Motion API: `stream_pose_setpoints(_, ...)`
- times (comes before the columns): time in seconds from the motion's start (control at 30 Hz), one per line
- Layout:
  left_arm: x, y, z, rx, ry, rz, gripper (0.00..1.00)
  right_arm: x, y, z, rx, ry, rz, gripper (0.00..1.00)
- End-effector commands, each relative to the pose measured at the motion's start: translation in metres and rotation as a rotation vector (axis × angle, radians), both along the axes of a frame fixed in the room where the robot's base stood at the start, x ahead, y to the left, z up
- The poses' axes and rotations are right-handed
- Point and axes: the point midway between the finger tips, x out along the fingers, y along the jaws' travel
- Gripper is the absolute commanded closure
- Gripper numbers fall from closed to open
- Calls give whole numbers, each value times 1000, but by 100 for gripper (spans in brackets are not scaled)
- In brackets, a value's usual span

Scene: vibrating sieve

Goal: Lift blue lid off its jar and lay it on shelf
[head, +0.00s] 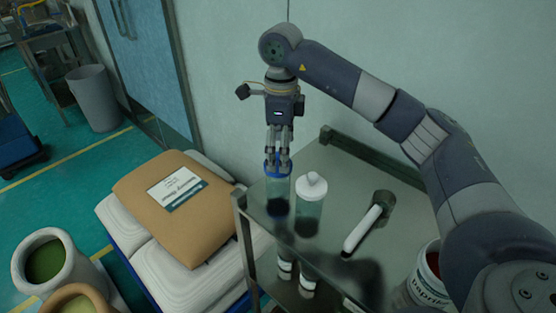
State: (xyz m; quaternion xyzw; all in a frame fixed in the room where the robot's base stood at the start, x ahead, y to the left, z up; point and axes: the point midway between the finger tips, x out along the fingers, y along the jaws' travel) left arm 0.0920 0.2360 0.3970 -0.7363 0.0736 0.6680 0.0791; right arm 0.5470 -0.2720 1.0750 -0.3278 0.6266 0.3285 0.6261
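The blue lid (267,168) is on its clear jar (279,197), which stands upright at the left end of the shelf top (318,247). My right gripper (279,165) points straight down with its fingers at the top of the lid. The fingers are close together within the lid's width and hide its middle. I cannot tell whether they are shut on it. The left gripper is not in view.
A jar with a white knobbed lid (312,190) stands just right of the blue-lidded jar. A white-handled tool (362,230) lies farther right, and a paprika tub (421,288) is at lower right. Stacked sacks (178,205) are on the left. Bare shelf shows between the jars and tool.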

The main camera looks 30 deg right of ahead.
Motion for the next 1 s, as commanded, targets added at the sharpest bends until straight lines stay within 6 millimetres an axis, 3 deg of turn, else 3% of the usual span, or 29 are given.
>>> stream_pose_setpoints(0.2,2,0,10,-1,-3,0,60,-1,0,-25,-1,2,-2,17)
stream_pose_setpoints(0.47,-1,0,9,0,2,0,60,-1,0,-28,-1,-1,-2,17)
stream_pose_setpoints(0.53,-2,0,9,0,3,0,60,-1,0,-28,-1,-1,-2,32)
stream_pose_setpoints(0.67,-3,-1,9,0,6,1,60,-1,0,-28,-1,-1,-2,53)
stream_pose_setpoints(1.0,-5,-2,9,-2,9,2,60,-1,1,-28,-1,-1,-1,53)
